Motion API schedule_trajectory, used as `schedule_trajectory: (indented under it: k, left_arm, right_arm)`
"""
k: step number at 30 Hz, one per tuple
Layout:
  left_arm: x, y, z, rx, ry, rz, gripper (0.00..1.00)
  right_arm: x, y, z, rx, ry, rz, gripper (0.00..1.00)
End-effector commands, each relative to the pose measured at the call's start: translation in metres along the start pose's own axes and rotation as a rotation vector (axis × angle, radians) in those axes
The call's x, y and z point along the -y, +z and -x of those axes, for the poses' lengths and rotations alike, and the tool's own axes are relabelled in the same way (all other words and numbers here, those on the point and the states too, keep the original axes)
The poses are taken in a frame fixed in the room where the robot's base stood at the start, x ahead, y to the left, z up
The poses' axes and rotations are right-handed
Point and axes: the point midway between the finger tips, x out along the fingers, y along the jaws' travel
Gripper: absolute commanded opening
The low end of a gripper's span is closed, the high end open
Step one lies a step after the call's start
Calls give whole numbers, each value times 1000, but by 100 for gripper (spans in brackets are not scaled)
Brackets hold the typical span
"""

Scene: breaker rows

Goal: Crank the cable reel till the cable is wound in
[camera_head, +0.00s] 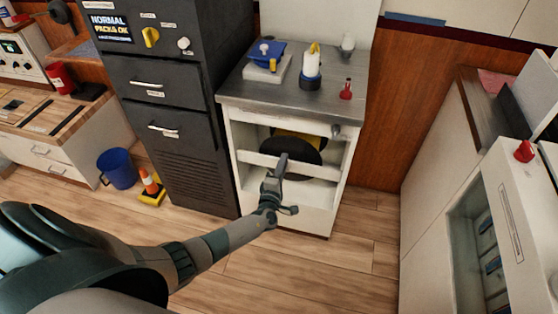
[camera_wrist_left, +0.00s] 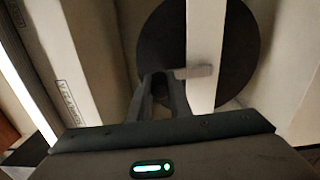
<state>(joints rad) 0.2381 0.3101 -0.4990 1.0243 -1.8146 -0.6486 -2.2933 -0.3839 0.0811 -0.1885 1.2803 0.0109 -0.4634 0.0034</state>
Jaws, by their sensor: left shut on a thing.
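The cable reel (camera_head: 312,158) is a black disc with a yellow part behind it, inside an open white cabinet and partly covered by a white crossbar (camera_head: 262,162). In the left wrist view the black disc (camera_wrist_left: 160,38) stands behind the same bar. My left gripper (camera_head: 283,160) reaches to the front of the reel at the bar. It also shows in the left wrist view (camera_wrist_left: 163,82), shut at a small light grey crank handle (camera_wrist_left: 195,72) that crosses in front of the bar. The fingers cover part of the handle. I cannot make out the cable. My right gripper is out of view.
The cabinet's grey top (camera_head: 330,97) carries a blue-and-white item (camera_head: 266,55), a white-and-yellow bottle (camera_head: 311,68) and a small red item (camera_head: 346,89). A dark cabinet (camera_head: 180,100) stands close on the left. A blue bucket (camera_head: 117,168) and cone (camera_head: 151,186) stand on the floor.

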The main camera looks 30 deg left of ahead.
Motion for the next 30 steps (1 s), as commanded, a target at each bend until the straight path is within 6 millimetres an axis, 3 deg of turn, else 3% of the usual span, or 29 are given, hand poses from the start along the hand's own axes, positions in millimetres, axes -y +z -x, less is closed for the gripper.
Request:
schedule_trajectory:
  k: [20, 21, 22, 30]
  left_arm:
    - [2, 8, 1, 3, -2, -84, 0]
    - [2, 8, 1, 3, -2, -84, 27]
    - [2, 8, 1, 3, -2, -84, 35]
    - [1, 7, 0, 1, -1, -83, 37]
  right_arm:
    - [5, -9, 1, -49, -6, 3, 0]
    - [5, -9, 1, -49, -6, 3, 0]
    - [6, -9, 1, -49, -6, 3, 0]
    - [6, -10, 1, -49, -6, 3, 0]
